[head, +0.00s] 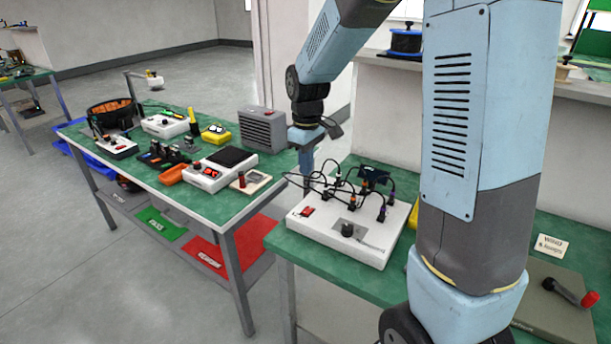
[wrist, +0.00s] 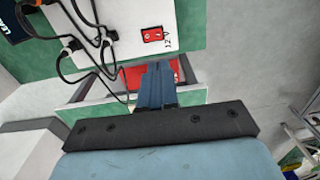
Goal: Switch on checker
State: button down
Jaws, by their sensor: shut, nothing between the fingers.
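A white box (head: 331,239) with black plugs and cables on top stands on the right green bench. It has a red switch (head: 307,211) at its left corner and a dark knob at its front. In the wrist view the red switch (wrist: 152,34) sits beside "12V" lettering. My gripper (wrist: 158,68) is shut and empty, pointing toward the box's edge near this switch; I cannot tell whether it touches. In the head view my gripper (head: 307,182) hangs just behind the switch corner. Another white unit (head: 205,181) with a black pad and red controls stands on the left table. No label reading "checker" is legible.
The left table (head: 236,212) holds a grey vented box (head: 262,129), an orange tray (head: 171,175), a black basket (head: 111,112) and several tools. A grey case (head: 553,305) with a red-handled lever lies at right. A gap separates table and bench; the floor at left is clear.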

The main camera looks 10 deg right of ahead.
aim_at(305, 212)
jog(key=shift+r, duration=0.2)
jog(key=shift+w+d+r+g+y, duration=0.15)
jog(key=shift+w+d+g+y, duration=0.25)
jog(key=shift+w+d, duration=0.25)
jog(key=f, duration=0.4)
jog(key=a+f, duration=0.1)
jog(key=f, duration=0.4)
jog(key=s+f, duration=0.1)
jog(key=f, duration=0.4)
jog(key=shift+a, duration=0.15)
